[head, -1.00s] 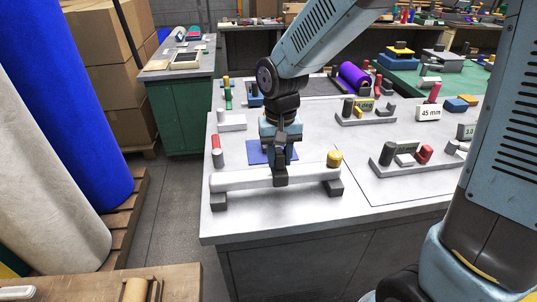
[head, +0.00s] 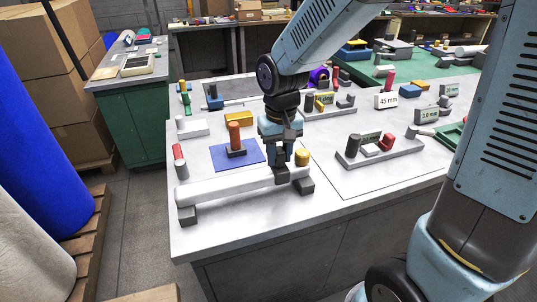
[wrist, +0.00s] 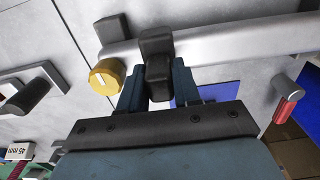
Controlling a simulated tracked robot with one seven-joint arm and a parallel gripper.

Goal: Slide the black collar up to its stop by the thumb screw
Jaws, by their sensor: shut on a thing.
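A pale grey bar (head: 225,187) lies along the front of the table on dark end blocks. The black collar (wrist: 155,42) sits around the bar near its yellow-knob end, and its dark thumb screw (wrist: 158,76) sticks out toward me. My gripper (head: 282,165) is shut on the thumb screw, with a blue finger on each side in the wrist view (wrist: 157,88). The yellow knob (wrist: 107,76) is by the dark end block (wrist: 113,30). A small strip of bar seems to show between collar and end block. In the head view my fingers hide much of the collar.
A blue mat (head: 222,155) bearing an orange-topped piece (head: 235,136) lies behind the bar. A red-ended peg (head: 179,160) stands at the bar's left. A grey holder with small parts (head: 380,150) is to the right. Table between is clear.

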